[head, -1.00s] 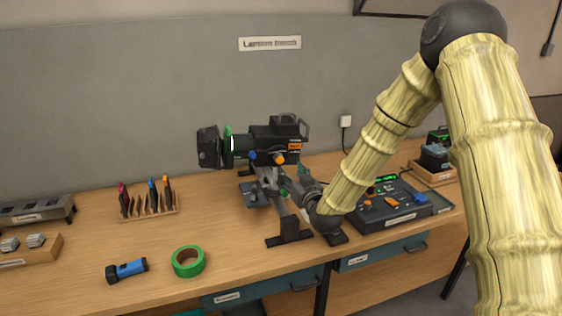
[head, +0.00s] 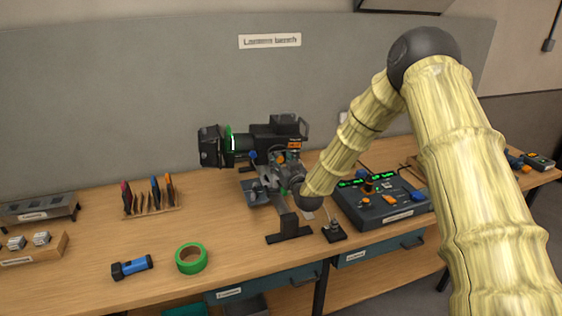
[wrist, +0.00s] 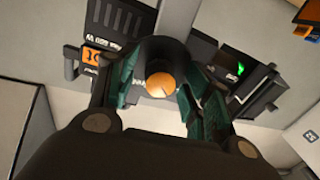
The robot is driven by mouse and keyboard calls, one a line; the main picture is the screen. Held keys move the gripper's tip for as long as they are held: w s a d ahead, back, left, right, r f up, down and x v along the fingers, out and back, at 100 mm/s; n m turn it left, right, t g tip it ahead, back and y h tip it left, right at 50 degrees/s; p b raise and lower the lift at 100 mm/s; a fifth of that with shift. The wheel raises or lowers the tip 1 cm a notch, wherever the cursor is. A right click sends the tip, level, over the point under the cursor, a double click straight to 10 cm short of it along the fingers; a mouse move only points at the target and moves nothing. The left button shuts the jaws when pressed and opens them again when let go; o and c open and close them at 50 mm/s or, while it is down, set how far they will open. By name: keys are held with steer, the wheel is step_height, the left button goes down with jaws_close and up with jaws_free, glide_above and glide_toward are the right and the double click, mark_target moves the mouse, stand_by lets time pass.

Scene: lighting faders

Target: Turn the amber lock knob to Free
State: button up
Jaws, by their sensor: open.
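The amber knob (head: 281,157) is on the near side of the black lantern (head: 262,140), which stands on a grey stand on the bench. In the wrist view the round amber knob (wrist: 161,86) shows a thin dark line on its face and sits between my two teal-padded fingers. My gripper (head: 288,173) is open around the knob, with gaps visible beside it. I cannot read any Free mark. In the head view my gripper and wrist partly cover the knob's surroundings and the stand.
A control console (head: 385,204) with orange and blue controls and green displays stands right of the stand.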

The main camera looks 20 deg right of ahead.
steer(key=shift+c, duration=0.3)
steer(key=c, duration=0.9)
steer(key=shift+c, duration=0.2)
